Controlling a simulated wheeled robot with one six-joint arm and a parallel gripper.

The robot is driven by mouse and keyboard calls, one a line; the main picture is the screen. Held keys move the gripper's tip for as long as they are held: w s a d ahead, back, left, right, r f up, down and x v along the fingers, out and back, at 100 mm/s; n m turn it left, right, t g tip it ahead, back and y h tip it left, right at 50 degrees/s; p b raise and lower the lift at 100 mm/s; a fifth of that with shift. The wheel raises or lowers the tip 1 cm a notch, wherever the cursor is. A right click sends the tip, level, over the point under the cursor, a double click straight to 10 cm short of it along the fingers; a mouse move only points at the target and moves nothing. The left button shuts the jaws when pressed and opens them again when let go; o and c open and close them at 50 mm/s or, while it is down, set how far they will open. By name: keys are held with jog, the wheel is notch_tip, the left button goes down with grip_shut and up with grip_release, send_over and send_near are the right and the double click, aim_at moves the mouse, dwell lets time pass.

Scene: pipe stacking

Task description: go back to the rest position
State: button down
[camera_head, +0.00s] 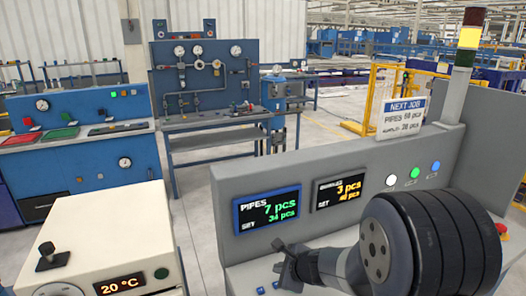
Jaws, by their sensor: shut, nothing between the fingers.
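A grey console (330,166) stands at the right. Its left screen (266,208) reads "PIPES 7 pcs", and its right screen (338,190) shows "3 pcs" in yellow. The roller hides part of the console.
A cream cabinet (110,232) with a "20 °C" display stands at the lower left. Behind it are a blue control desk (90,160) and a blue bench with gauges (205,75). A yellow guard rail (375,85) stands at the back right. Grey floor (195,205) shows between them.

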jog(key=shift+r+p, duration=2.3)
jog(key=shift+r, duration=0.5)
jog(key=shift+f, duration=0.15)
